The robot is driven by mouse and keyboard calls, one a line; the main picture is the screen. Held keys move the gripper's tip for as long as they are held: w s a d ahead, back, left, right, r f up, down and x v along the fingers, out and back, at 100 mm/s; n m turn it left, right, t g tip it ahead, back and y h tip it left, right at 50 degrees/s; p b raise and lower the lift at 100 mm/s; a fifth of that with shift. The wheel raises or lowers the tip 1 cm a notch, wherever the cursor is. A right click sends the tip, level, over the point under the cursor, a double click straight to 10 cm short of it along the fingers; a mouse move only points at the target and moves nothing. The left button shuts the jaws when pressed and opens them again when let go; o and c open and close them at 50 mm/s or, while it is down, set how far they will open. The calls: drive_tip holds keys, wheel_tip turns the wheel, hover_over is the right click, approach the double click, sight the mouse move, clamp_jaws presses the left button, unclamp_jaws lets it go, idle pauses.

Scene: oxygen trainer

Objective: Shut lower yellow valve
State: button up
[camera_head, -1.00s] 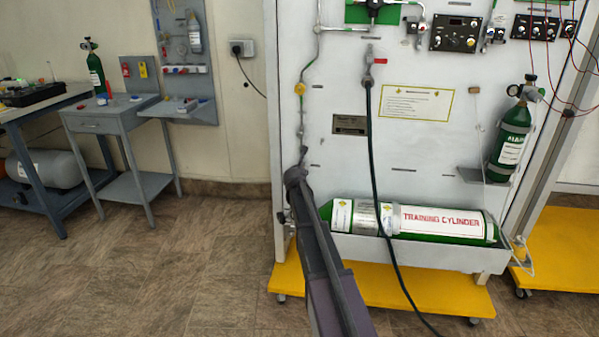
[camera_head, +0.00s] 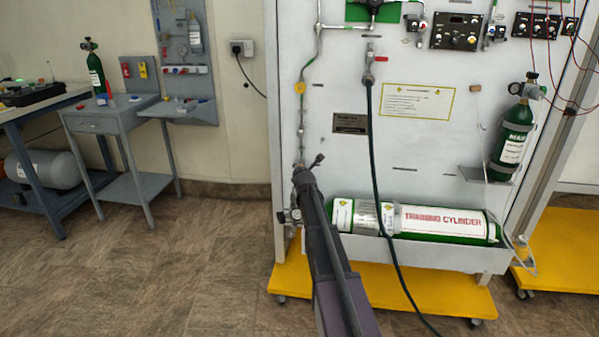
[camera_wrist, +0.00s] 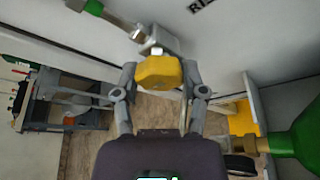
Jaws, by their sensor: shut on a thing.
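In the wrist view the lower yellow valve knob (camera_wrist: 157,73) sits between the two grey fingers of my gripper (camera_wrist: 159,80). The fingers are shut on it from both sides. A metal fitting and pipe (camera_wrist: 122,22) run from the knob to the upper left. In the head view my gripper (camera_head: 306,166) is at the left side of the white panel (camera_head: 345,160), low on the thin vertical pipe. My arm hides the lower knob there. Another yellow knob (camera_head: 299,88) is higher on the same pipe, clear of my gripper.
A green training cylinder (camera_head: 440,222) lies in a tray right of my arm. A dark hose (camera_head: 372,150) hangs from a red-handled valve (camera_head: 381,59). A yellow base (camera_head: 420,290) stands below. The floor at left is free up to the grey tables (camera_head: 100,122).

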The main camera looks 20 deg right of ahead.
drive_tip(key=o, duration=1.1)
drive_tip(key=shift+w, duration=0.1)
drive_tip(key=shift+o, duration=0.2)
drive_tip(key=shift+n, duration=0.4)
